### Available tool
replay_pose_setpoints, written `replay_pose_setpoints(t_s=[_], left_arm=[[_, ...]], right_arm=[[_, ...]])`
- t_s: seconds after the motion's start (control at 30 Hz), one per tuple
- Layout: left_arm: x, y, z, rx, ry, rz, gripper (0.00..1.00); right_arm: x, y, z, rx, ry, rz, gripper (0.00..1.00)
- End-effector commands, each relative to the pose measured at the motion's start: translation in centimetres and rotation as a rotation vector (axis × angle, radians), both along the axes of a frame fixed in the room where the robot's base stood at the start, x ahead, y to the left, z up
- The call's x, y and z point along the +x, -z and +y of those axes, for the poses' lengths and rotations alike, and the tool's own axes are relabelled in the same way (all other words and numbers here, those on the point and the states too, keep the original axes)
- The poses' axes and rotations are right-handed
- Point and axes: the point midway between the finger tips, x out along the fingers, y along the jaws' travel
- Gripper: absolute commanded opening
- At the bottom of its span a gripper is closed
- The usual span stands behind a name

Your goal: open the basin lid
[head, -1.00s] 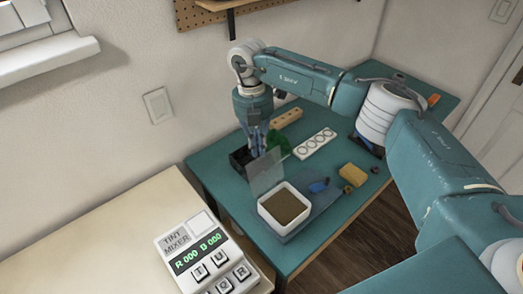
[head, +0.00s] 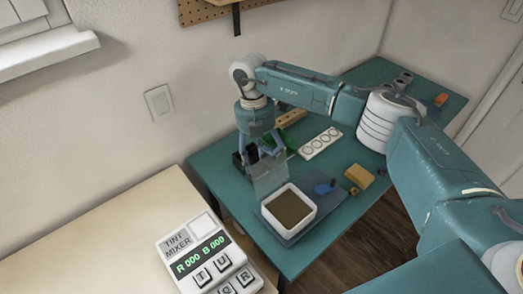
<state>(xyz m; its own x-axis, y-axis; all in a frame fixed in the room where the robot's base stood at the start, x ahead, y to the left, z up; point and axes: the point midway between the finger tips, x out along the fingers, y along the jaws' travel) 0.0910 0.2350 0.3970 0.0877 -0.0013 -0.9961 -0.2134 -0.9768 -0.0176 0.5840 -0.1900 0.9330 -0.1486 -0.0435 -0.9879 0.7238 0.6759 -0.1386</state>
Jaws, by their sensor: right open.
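The basin (head: 300,222) is a white square tray with brown contents, on the teal table. Its see-through grey lid (head: 268,181) stands raised, roughly upright, along the basin's back-left edge, leaving the basin's top uncovered. My right gripper (head: 262,153) points down just behind the lid and is open. The lid partly covers the fingertips, so I cannot tell whether they touch it. My left gripper is out of view.
A blue-grey mat (head: 325,200) lies under the basin, with a blue item (head: 325,188) on it. A yellow sponge (head: 360,176), a white panel with rings (head: 320,143) and a dark box (head: 240,164) are nearby. A tint mixer (head: 205,255) stands on the pale counter.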

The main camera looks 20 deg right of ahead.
Motion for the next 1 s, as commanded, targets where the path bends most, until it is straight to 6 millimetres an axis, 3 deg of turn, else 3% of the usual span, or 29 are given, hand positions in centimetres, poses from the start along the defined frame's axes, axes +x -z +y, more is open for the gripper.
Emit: replay_pose_setpoints(t_s=[0.13, 0.4, 0.83, 1.0], left_arm=[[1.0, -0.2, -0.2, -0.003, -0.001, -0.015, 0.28], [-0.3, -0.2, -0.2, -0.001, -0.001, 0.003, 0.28], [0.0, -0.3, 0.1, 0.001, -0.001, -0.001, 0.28], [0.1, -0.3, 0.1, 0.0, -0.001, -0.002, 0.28]], right_arm=[[0.7, -0.3, 0.0, 0.003, 0.001, -0.026, 0.38], [0.8, -0.5, -0.1, 0.003, 0.002, -0.027, 0.38], [0.9, -0.6, -0.2, 0.002, 0.004, -0.029, 0.38], [1.1, -2.0, -0.2, 0.002, 0.004, -0.032, 0.38]])
